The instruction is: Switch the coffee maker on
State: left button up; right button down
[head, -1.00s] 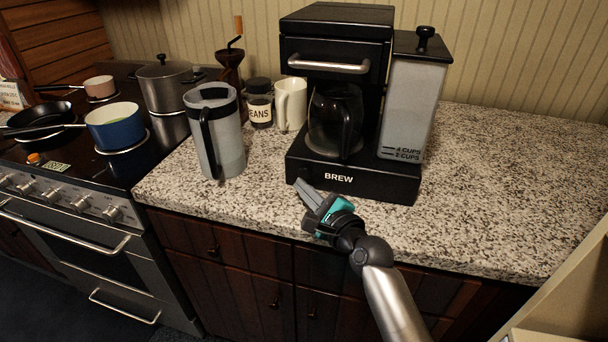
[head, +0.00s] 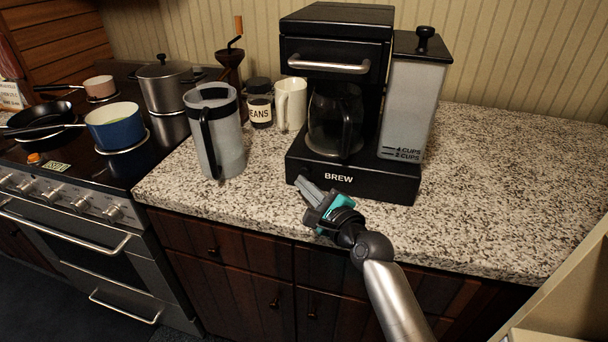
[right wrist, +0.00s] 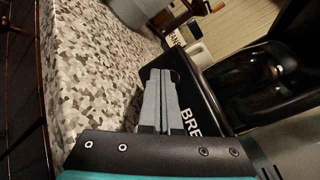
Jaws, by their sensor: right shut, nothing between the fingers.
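The black coffee maker (head: 335,30) stands on the speckled counter, with a dark glass carafe (head: 335,122) in its bay and the word BREW on the front of its base (head: 350,183). My right gripper (head: 303,182) is shut and empty, just in front of the left part of that base. In the right wrist view the closed fingers (right wrist: 160,98) point along the base front (right wrist: 200,85), close to its left end. I cannot tell whether they touch it. No switch is clearly visible; the fingertips cover part of the base front. My left gripper is not in view.
A grey pitcher (head: 218,135) stands left of the coffee maker. A beans jar (head: 260,108) and a white mug (head: 291,103) stand behind it. The stove with pots (head: 113,125) is at the left. The counter (head: 510,180) is clear on the right.

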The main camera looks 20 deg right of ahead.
jog(key=shift+w+d, duration=0.25)
jog(key=shift+w, duration=0.15)
dwell(0.3)
jog(key=shift+s+a+p, duration=0.35)
jog(key=shift+s+p, duration=0.1)
jog(key=shift+s, duration=0.1)
jog(key=shift+s+a, duration=0.2)
jog(key=shift+s, duration=0.05)
jog(key=shift+s+a+r+p, duration=0.1)
jog(key=shift+s+a+p, duration=0.5)
jog(key=shift+s, duration=0.2)
jog(key=shift+s+a+p, duration=0.5)
jog(key=shift+s+p, duration=0.1)
jog(key=shift+s, duration=0.2)
jog(key=shift+s+a+p, duration=0.3)
jog(key=shift+s+a, duration=0.25)
jog(key=shift+s, duration=0.35)
